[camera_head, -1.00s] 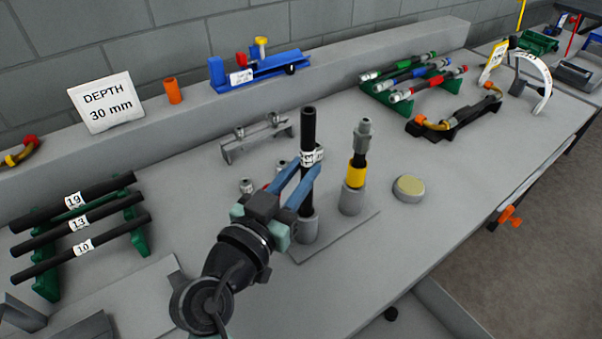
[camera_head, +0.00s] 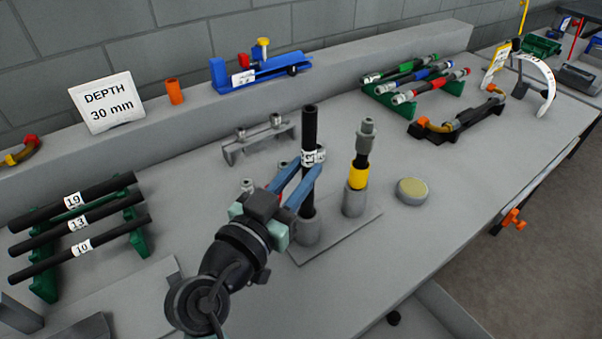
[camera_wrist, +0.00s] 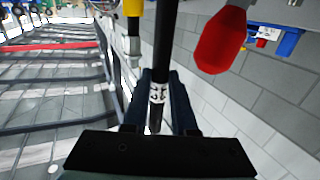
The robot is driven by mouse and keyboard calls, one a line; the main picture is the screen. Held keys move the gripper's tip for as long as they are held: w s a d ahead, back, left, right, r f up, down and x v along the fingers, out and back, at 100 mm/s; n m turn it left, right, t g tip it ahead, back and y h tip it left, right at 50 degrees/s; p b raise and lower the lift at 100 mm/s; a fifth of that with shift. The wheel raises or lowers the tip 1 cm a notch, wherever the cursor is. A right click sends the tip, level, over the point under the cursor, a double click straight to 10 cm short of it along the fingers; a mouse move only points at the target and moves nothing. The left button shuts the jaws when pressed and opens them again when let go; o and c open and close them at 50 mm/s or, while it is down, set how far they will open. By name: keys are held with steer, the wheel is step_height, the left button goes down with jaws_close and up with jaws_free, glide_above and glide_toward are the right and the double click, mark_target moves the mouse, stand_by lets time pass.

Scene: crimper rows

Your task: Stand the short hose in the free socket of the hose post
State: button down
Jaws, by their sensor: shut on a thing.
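The short hose (camera_head: 309,130) is a black upright tube with a white label around its middle. My gripper (camera_head: 307,168), with blue fingers, is shut on it near the label. The hose's lower end meets the mouth of the left grey socket (camera_head: 307,233) of the hose post (camera_head: 345,233); how deep it sits I cannot tell. The right socket (camera_head: 355,200) holds another upright piece (camera_head: 359,174) with a yellow band and a grey fitting. In the wrist view the short hose (camera_wrist: 164,50) runs between my fingers, its label (camera_wrist: 158,93) showing.
A rack with several black hoses (camera_head: 80,222) is at the left. A grey bracket (camera_head: 258,144) stands behind the post. A round tin (camera_head: 412,191) lies to its right. A sign reading "DEPTH 30 mm" (camera_head: 107,102) stands on the rear ledge. The bench front right is clear.

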step_height(320, 180, down, 7)
steer(key=b, duration=0.7)
steer(key=shift+b, duration=0.3)
stand_by(2.0)
steer(key=c, duration=0.6)
jaws_free()
steer(key=shift+c, duration=0.2)
steer(key=shift+a, duration=0.15)
steer(key=v, duration=1.2)
steer(key=shift+s, duration=0.5)
